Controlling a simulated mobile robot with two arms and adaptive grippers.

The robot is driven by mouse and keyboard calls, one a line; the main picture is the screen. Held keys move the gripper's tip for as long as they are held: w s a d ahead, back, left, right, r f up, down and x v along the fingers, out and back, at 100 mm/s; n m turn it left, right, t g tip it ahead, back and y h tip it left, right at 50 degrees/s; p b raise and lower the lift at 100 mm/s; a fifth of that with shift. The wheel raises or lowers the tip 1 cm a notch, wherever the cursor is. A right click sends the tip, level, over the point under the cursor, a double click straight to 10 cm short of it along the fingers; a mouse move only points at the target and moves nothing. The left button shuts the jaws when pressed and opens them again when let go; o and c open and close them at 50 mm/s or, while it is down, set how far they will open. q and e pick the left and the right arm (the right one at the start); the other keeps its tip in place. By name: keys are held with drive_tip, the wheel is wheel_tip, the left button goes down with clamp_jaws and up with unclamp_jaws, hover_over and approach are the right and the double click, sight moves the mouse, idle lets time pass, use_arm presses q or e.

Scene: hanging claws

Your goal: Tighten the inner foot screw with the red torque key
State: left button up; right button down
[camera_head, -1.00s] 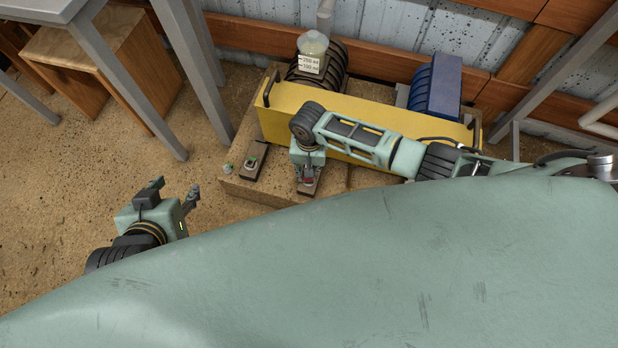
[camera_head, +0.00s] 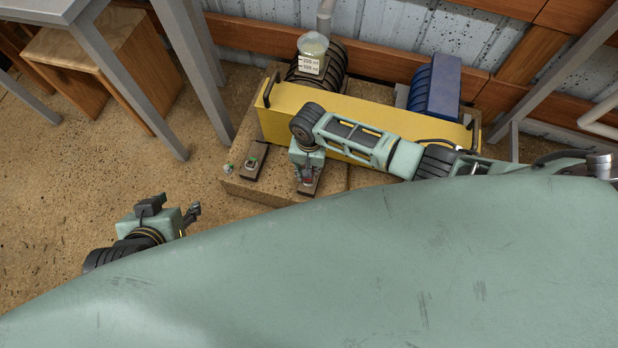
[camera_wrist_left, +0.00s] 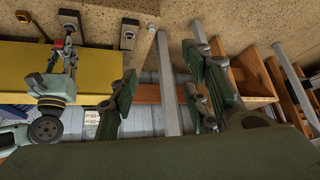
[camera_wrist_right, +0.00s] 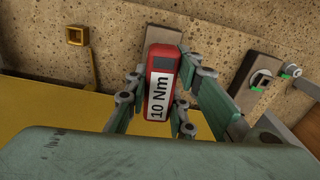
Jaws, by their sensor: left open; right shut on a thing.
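The red torque key (camera_wrist_right: 160,88), with a white "10 Nm" label, is between the fingers of my right gripper (camera_wrist_right: 163,92), which is shut on it. My left gripper (camera_head: 173,209) is open and empty, apart from the machine.
The feet sit on a speckled stone plinth (camera_head: 243,185) before a yellow machine beam (camera_head: 375,127). A small green-tipped part (camera_head: 227,168) lies near the plinth's left corner. A blue motor (camera_head: 435,88) stands behind. Metal table legs (camera_head: 194,60) rise at left; the floor between is clear.

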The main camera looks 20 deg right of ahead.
use_arm(q)
drive_tip(key=shift+s+a+f+g+y+p, duration=0.15)
drive_tip(key=shift+s+a+f+g, duration=0.25)
drive_tip(key=shift+s, duration=0.45)
drive_tip(key=shift+s+a+f+g+y+p, duration=0.2)
drive_tip(key=shift+s+g, duration=0.25)
drive_tip(key=shift+s, duration=0.45)
drive_tip(key=shift+s+a+f+g+y+p, duration=0.15)
drive_tip(key=shift+s+f+g, duration=0.25)
drive_tip(key=shift+s, duration=0.45)
use_arm(e)
drive_tip(key=shift+s+m, duration=0.1)
drive_tip(key=shift+m, duration=0.5)
use_arm(q)
drive_tip(key=shift+r, duration=0.1)
use_arm(e)
drive_tip(key=shift+m+p, duration=0.55)
drive_tip(key=shift+m, duration=0.15)
use_arm(q)
drive_tip(key=shift+s+a+r+g, duration=0.2)
drive_tip(key=shift+s+g, duration=0.1)
drive_tip(key=shift+s, duration=0.25)
drive_tip(key=shift+s+a+r+g, duration=0.15)
drive_tip(key=shift+s+g, duration=0.1)
drive_tip(key=shift+s, duration=0.25)
drive_tip(key=shift+r+p, duration=0.15)
drive_tip(key=shift+p, duration=0.15)
drive_tip(key=shift+w, duration=0.1)
